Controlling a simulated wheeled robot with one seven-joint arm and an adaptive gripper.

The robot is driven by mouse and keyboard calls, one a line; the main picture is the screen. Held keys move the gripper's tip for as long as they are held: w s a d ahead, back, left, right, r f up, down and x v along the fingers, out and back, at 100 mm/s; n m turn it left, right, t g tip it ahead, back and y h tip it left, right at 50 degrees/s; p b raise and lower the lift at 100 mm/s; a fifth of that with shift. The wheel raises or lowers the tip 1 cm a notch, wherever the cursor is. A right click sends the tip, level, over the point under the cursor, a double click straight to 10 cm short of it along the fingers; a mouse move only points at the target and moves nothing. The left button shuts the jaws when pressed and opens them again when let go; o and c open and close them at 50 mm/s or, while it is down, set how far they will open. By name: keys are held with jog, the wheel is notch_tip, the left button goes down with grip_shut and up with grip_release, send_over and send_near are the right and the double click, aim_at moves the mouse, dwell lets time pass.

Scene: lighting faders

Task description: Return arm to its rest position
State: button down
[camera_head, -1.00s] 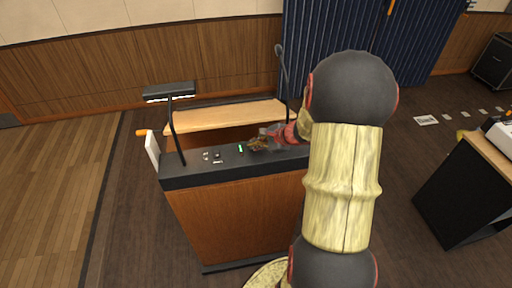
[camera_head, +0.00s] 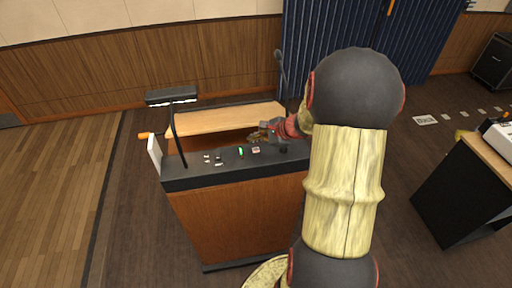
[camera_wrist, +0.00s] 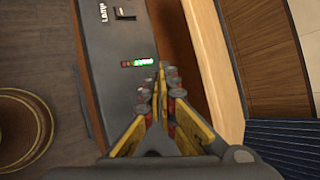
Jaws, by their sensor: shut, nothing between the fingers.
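My gripper (camera_head: 262,135) is above the back edge of the lectern's dark control panel (camera_head: 190,170) in the head view. In the wrist view my gripper (camera_wrist: 160,75) points along the panel's edge, its yellow and grey fingers shut with nothing between them. A lit green indicator strip (camera_wrist: 138,62) is just beyond the fingertips in that view. It also shows on the panel in the head view (camera_head: 241,152). My arm hides part of the lectern's right side.
A black-sided table (camera_head: 460,195) stands at the right. A blue curtain (camera_head: 420,45) hangs behind. The floor at the left (camera_head: 50,190) is clear.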

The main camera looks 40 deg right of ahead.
notch_tip(320, 180, up, 2)
jog(key=shift+p, duration=0.5)
jog(key=shift+a, duration=0.1)
jog(key=s+a+r+n+g+b, duration=0.1)
jog(key=s+a+n+b, duration=0.6)
jog(key=s+a+n, duration=0.3)
jog(key=s+a+r+n+g+h+b, duration=0.1)
jog(key=s+a+n+b, duration=0.6)
jog(key=a+n, duration=0.8)
jog(key=s+a+g, duration=0.1)
jog(key=s+a, duration=0.2)
jog(key=a, duration=0.1)
jog(key=shift+a+r+h+b, duration=0.25)
jog(key=shift+r+h+b, duration=0.05)
jog(key=shift+b, duration=0.05)
